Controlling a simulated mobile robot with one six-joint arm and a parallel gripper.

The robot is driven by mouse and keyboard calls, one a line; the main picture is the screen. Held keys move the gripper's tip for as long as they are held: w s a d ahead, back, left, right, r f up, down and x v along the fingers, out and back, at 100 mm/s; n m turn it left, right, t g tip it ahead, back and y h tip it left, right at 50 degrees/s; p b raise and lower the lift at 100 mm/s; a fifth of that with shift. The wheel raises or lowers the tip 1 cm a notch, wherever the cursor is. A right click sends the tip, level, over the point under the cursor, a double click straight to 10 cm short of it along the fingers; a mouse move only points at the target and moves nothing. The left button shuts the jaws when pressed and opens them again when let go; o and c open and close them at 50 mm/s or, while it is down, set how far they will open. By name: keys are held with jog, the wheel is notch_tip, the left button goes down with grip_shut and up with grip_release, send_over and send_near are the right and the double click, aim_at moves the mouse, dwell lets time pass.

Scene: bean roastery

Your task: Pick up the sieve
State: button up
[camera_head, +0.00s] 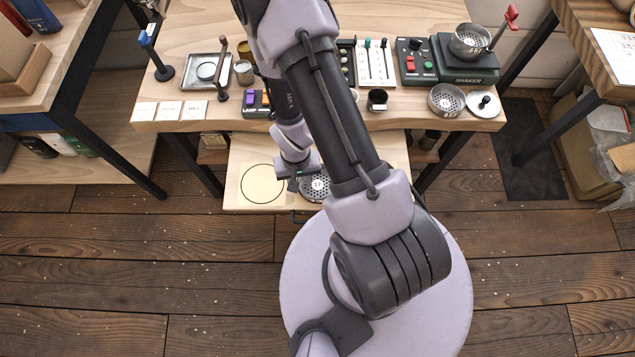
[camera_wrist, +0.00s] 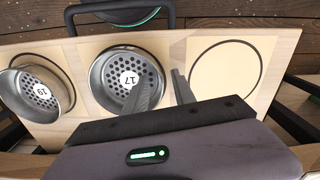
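A round metal sieve (camera_wrist: 110,85) marked 17 sits in the middle ring of a pale wooden board; part of it shows in the head view (camera_head: 316,186). A second sieve (camera_wrist: 38,92) marked 19 sits at the left of the wrist view. My gripper (camera_wrist: 168,88) is low over the board at the right side of sieve 17. Its two fingers are apart, one over the sieve's inside and one nearer its outer right side. They look to be on either side of the rim; contact cannot be told. My arm hides much of the board in the head view.
The board's ring (camera_wrist: 222,70) right of sieve 17 is empty. The workbench (camera_head: 300,40) above holds a shaker (camera_head: 466,72) with a metal bowl (camera_head: 469,42), a perforated bowl (camera_head: 446,100), a lid (camera_head: 483,105), a small black cup (camera_head: 377,99) and control boxes.

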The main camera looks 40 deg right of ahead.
jog(key=shift+r, duration=0.15)
jog(key=shift+c, duration=0.4)
grip_shut()
dwell(0.8)
